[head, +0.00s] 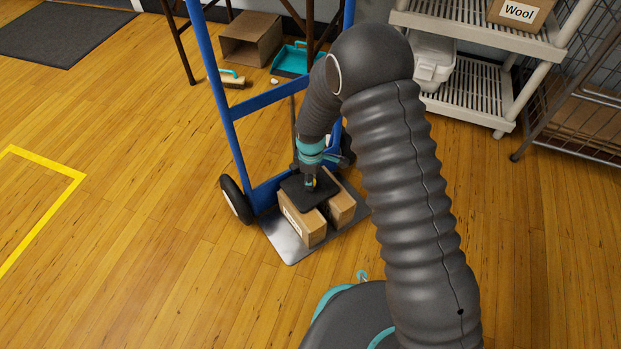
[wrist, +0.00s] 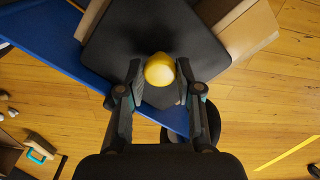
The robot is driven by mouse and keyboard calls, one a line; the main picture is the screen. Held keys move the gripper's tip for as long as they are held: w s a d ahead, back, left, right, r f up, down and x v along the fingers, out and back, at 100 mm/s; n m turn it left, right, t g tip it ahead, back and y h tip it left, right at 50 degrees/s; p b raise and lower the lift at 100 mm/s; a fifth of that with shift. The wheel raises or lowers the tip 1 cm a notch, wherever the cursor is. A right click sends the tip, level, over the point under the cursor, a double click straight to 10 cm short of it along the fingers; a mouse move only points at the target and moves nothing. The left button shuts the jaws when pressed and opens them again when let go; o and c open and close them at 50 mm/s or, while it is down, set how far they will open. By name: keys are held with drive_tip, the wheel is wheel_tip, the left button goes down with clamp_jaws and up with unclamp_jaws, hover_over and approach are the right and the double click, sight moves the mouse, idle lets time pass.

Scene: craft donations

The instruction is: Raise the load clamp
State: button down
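The load clamp is a dark flat plate (head: 299,195) lying across the tops of two cardboard boxes on the hand truck (head: 231,125). In the wrist view the plate (wrist: 125,35) fills the top middle. A yellow knob (wrist: 160,70) stands on it. My gripper (head: 309,177) points down over the plate. In the wrist view my gripper's fingers (wrist: 159,72) are open, one on each side of the knob, with small gaps showing. Most of the knob is hidden in the head view.
The left box (head: 305,227) and right box (head: 343,206) stand on the metal toe plate (head: 287,246). A brush (head: 232,79), teal dustpan (head: 290,61) and open carton (head: 250,40) lie behind. A shelf (head: 470,95) stands right. The floor left is clear.

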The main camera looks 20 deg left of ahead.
wheel_tip(320, 180, up, 20)
drive_tip(key=p, duration=0.9)
drive_tip(key=shift+r, duration=0.2)
drive_tip(key=shift+w, duration=0.1)
drive_tip(key=c, duration=0.8)
unclamp_jaws()
drive_tip(key=shift+r, duration=0.1)
wheel_tip(320, 180, up, 12)
drive_tip(key=shift+f, duration=0.1)
